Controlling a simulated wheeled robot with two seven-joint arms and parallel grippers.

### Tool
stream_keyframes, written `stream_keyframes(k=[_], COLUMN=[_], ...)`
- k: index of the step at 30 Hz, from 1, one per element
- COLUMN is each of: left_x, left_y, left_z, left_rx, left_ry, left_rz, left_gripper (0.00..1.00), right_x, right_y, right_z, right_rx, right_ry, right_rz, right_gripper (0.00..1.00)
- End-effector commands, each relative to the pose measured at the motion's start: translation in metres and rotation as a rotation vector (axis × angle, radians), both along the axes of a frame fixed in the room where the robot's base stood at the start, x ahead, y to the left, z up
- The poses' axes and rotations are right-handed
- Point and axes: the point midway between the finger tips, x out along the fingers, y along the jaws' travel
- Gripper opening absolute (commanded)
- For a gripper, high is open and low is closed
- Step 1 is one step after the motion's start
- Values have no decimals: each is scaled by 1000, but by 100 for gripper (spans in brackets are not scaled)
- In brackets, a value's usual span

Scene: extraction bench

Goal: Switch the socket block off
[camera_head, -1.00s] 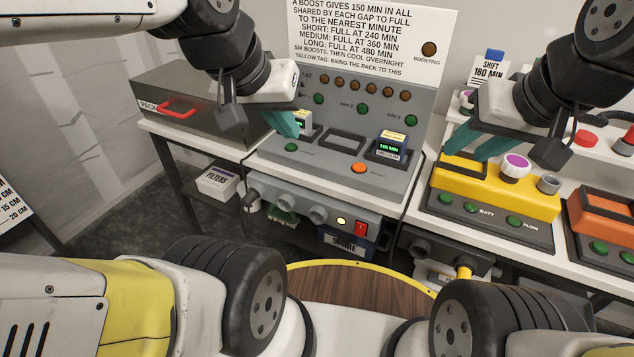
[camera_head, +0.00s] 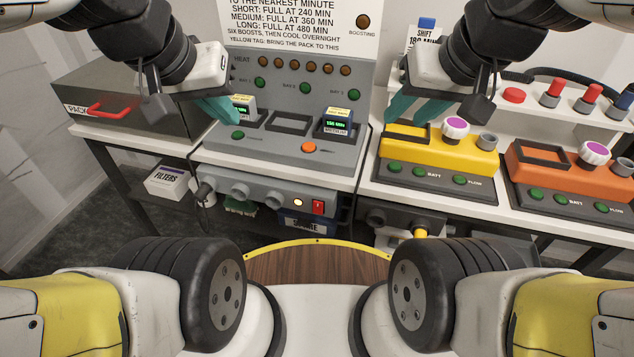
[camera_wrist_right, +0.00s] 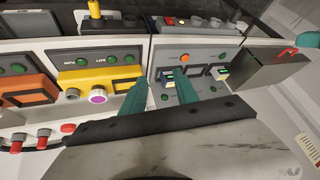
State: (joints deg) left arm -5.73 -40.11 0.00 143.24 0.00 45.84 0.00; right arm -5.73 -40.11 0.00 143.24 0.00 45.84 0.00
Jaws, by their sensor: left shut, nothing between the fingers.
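The socket block (camera_head: 266,196) is a grey strip with round sockets on the front below the grey charging bench. At its right end are a lit pale lamp (camera_head: 298,203) and a red rocker switch (camera_head: 318,207). In the right wrist view the socket block (camera_wrist_right: 212,22) shows at the top, with its red switch (camera_wrist_right: 169,20). My left gripper (camera_head: 219,110) is shut and empty, above the left of the charger's deck. My right gripper (camera_head: 416,110) is open and empty, above the bench by the yellow unit. Both are apart from the block.
The charger (camera_head: 275,149) holds two packs with lit displays. A yellow unit (camera_head: 442,150) and an orange unit (camera_head: 560,170) stand to its right. A grey case (camera_head: 150,98) with a red handle is at left. A filters box (camera_head: 171,181) sits on the lower shelf.

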Motion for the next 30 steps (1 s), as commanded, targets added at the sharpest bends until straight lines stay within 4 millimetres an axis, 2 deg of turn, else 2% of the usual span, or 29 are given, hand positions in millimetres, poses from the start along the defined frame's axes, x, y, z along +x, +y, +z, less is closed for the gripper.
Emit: stream_keyframes(k=[5, 10, 30], left_x=[0, 0, 0], left_y=[0, 0, 0], left_z=[0, 0, 0], left_rx=[0, 0, 0], left_ry=[0, 0, 0], left_rz=[0, 0, 0], left_gripper=[0, 0, 0], right_x=[0, 0, 0], right_y=[0, 0, 0], right_z=[0, 0, 0], right_rx=[0, 0, 0], right_ry=[0, 0, 0], right_rz=[0, 0, 0], right_gripper=[34, 1, 0])
